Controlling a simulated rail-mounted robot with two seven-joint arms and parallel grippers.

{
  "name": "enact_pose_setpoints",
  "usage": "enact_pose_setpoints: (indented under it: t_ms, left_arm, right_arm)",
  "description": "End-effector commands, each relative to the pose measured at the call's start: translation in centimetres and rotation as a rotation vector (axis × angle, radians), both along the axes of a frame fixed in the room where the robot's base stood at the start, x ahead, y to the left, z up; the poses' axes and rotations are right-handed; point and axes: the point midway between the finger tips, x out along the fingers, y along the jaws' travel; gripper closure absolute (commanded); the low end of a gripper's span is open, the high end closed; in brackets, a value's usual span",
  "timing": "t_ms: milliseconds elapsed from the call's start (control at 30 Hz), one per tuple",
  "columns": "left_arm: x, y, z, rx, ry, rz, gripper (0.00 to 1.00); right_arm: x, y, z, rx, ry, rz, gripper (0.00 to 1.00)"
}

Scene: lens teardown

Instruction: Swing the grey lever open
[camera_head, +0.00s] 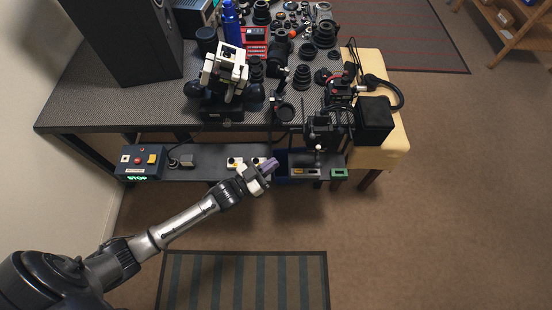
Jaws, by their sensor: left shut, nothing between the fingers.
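My left arm reaches in from the lower left. Its left gripper (271,164) is shut and empty, with purplish fingertips, in front of the lower shelf under the workbench. Close by on the shelf are a small white and yellow box (234,162), partly hidden by the gripper, and a box with a yellow top (304,172) to the right. I cannot make out the grey lever for sure; it is too small or hidden. My right gripper is not in view.
The workbench (100,118) holds a black cabinet (120,35), a blue bottle (231,22) and several lens parts. A control box (140,162) with a red button sits left on the shelf. A green box (339,173) is at its right end. A striped mat (245,280) lies on open floor.

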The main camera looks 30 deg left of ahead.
Motion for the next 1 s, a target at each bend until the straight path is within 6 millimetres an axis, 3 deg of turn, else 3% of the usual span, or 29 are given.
enact_pose_setpoints:
  t_ms: [200, 500, 700, 1000]
  left_arm:
    - [3.9, -1.8, 0.8, -0.002, -0.004, 0.0, 1.0]
    - [8.3, -3.8, 1.7, -0.001, -0.002, 0.0, 1.0]
    - [9.9, -4.6, 2.0, 0.0, 0.001, 0.0, 1.0]
    - [10.6, -4.9, 2.2, 0.0, 0.001, 0.0, 1.0]
  right_arm:
    - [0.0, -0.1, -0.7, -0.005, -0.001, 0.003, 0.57]
    - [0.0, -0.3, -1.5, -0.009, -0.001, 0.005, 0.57]
    - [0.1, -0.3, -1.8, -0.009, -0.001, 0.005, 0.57]
    - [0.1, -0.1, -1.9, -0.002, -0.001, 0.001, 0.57]
